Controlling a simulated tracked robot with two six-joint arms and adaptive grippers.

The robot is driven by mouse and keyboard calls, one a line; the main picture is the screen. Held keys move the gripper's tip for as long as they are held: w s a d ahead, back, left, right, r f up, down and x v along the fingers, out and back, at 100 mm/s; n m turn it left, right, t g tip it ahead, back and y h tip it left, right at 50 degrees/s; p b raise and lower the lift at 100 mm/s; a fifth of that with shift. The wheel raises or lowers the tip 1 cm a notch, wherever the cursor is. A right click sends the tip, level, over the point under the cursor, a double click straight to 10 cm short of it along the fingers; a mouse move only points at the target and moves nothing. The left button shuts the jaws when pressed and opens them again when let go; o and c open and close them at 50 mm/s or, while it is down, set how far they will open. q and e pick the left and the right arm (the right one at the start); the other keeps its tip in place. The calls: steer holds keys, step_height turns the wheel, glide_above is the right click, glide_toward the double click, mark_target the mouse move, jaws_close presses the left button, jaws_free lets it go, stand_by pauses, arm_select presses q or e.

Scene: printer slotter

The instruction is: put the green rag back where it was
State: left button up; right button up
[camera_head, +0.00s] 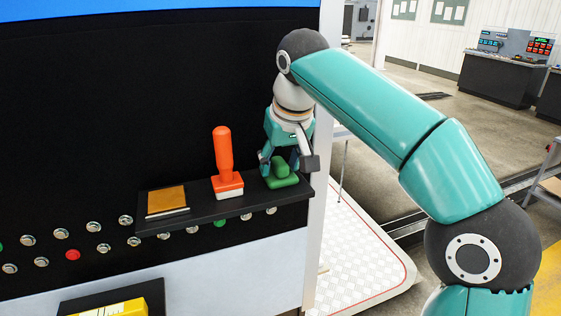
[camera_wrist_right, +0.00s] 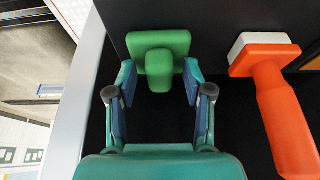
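The green rag (camera_head: 283,181), a folded block with a raised middle part, sits at the right end of a narrow black shelf (camera_head: 200,215) on the machine front. It also shows in the right wrist view (camera_wrist_right: 160,46). My right gripper (camera_head: 280,163) points down over the rag. In the wrist view my right gripper (camera_wrist_right: 158,80) is open, with its fingers on either side of the raised middle part. Gaps show between that part and both fingers. My left gripper is not in view.
An orange-handled tool with a white base (camera_head: 223,165) stands on the shelf just left of the rag; it is also in the wrist view (camera_wrist_right: 280,105). A brown-topped flat block (camera_head: 167,200) lies further left. Several buttons (camera_head: 73,255) line the panel below.

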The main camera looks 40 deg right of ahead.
steer(key=shift+f+b, duration=0.2)
steer(key=shift+b, duration=0.1)
steer(key=shift+r, duration=0.3)
steer(key=p+v, duration=0.5)
steer(key=v, duration=1.1)
steer(key=shift+a+r, duration=0.2)
steer(key=shift+a, duration=0.05)
